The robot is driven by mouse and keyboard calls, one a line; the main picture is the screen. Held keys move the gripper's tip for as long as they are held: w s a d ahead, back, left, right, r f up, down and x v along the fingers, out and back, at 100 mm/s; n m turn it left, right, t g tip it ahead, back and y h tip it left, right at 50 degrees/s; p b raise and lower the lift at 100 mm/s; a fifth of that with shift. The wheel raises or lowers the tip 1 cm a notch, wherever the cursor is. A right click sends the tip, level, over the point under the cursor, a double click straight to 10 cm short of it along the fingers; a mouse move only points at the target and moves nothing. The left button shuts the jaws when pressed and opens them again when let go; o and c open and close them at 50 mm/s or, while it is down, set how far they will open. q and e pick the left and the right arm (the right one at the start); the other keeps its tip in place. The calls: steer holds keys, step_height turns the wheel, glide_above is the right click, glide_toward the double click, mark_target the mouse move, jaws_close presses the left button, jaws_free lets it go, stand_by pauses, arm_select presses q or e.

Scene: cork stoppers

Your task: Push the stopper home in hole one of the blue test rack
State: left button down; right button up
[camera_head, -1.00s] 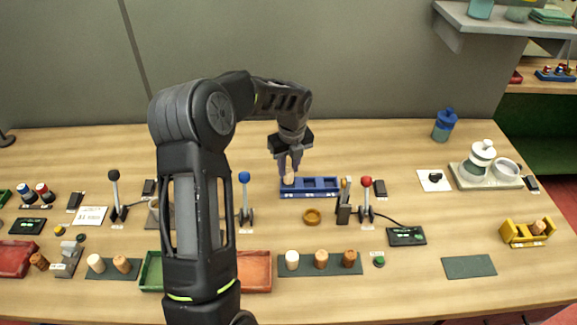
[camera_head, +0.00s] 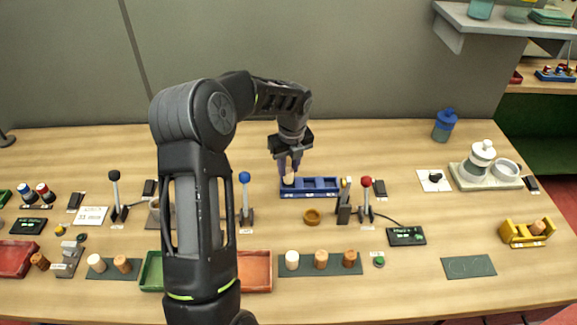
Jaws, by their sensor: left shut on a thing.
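The blue test rack (camera_head: 318,194) lies near the middle of the table, with a row of holes along it. My left gripper (camera_head: 289,174) points down over the rack's left end. It is shut on a pale cork stopper (camera_head: 288,178), which is upright at the leftmost hole. The fingers partly hide the stopper, and I cannot tell how deep it sits. My right gripper is not in view.
Several corks stand on a dark mat (camera_head: 335,268) nearer the front.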

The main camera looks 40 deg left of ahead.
arm_select(q)
steer(key=shift+f+b, duration=0.7)
steer(key=shift+f, duration=0.55)
stand_by(1.0)
steer(key=c, duration=1.1)
jaws_free()
steer(key=shift+o, duration=0.2)
steer(key=shift+r, duration=0.6)
steer(key=r, duration=0.2)
steer(key=r+b, duration=0.1)
steer(key=r, duration=0.1)
steer(key=d+r, duration=0.1)
steer(key=r, duration=0.1)
steer(key=shift+s+r, duration=0.25)
steer(key=shift+r, duration=0.05)
steer(key=shift+f, duration=0.1)
